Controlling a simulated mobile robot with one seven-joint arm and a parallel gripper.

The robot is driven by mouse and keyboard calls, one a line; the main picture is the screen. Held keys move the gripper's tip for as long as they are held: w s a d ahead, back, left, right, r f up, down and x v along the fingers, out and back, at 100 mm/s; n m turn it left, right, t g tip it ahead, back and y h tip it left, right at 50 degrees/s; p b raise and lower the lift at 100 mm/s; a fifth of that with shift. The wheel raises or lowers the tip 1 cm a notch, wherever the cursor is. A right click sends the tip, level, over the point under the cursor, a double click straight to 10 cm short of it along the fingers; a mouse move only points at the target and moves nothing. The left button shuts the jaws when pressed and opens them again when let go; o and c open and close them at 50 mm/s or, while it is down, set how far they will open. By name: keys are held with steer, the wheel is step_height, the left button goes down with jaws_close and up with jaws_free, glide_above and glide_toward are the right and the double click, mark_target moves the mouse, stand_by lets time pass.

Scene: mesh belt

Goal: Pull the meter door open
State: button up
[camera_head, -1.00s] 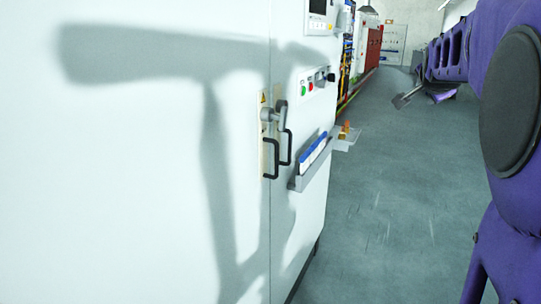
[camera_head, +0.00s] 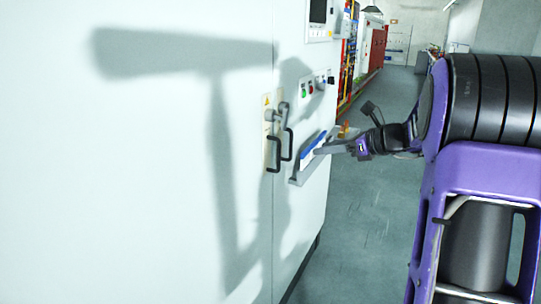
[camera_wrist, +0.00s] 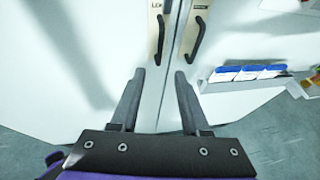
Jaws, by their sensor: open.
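A white cabinet has two doors that meet at a vertical seam and look shut. The right door (camera_head: 302,215) carries a small screen and buttons, so it looks like the meter door. Its black bar handle (camera_head: 288,145) is beside the left door's black handle (camera_head: 273,155). In the wrist view the right handle (camera_wrist: 196,38) and left handle (camera_wrist: 161,40) stand beyond the fingertips. My gripper (camera_wrist: 160,73) is open and empty, its fingers spread either side of the seam. In the head view my gripper (camera_head: 334,149) is right of the handles, in front of the document tray.
A grey document tray (camera_head: 297,180) with blue-and-white papers sticks out from the right door, close to my gripper. It also shows in the wrist view (camera_wrist: 244,84). Grey floor (camera_head: 365,215) lies clear right of the cabinet. Red cabinets (camera_head: 376,48) stand far back.

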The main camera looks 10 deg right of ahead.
mark_target(278, 168)
steer(key=x, duration=1.7)
steer(key=shift+w, duration=0.25)
jaws_close()
stand_by(0.6)
